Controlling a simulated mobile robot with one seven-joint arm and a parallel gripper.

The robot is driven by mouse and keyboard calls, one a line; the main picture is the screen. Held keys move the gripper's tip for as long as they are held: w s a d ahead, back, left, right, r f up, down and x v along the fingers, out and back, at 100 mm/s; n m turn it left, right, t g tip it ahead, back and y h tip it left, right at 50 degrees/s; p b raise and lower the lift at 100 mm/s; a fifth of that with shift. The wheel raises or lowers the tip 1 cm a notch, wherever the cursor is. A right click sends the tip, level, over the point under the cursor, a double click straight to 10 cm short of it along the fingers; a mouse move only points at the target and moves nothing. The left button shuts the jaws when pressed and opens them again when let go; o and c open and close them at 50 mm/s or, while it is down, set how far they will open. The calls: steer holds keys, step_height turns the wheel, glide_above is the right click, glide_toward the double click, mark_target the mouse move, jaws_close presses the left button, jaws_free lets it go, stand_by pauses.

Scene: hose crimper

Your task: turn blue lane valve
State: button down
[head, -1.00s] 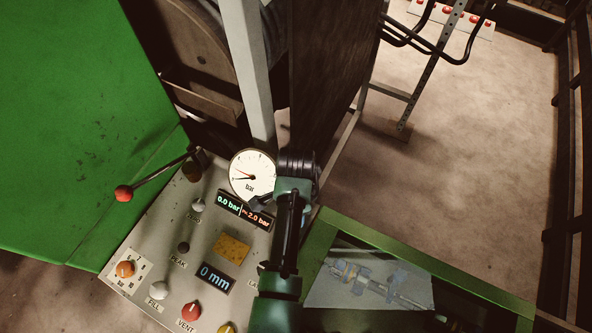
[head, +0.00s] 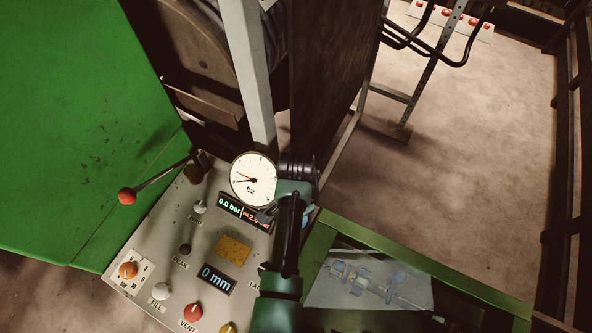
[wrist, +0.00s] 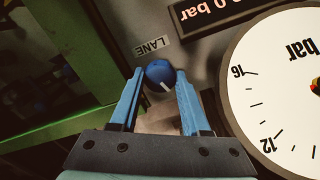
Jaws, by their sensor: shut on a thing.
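The blue lane valve is a round blue knob (wrist: 159,74) with a white pointer line, below the LANE label (wrist: 152,45) in the wrist view. The pointer line slants toward the lower right of that view. My gripper (wrist: 160,82) has its two blue fingers on either side of the knob and is shut on it. In the head view my arm and gripper (head: 268,212) reach over the right edge of the panel, and the knob is hidden behind them.
A pressure gauge (head: 254,180) stands close beside my gripper. The grey panel (head: 160,235) carries displays, a red VENT knob (head: 193,312) and a red-tipped lever (head: 127,197). A green-framed bay (head: 318,245) lies to the right.

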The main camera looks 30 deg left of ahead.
steer(key=n+p, duration=0.1)
steer(key=n, duration=0.6)
steer(key=shift+r+p, duration=0.1)
steer(key=shift+p, duration=0.25)
steer(key=n, duration=0.3)
steer(key=shift+n+p, duration=0.35)
steer(key=shift+n, duration=1.75)
steer(key=shift+c, duration=1.8)
jaws_free()
step_height(320, 180, up, 13)
steer(key=b, duration=0.1)
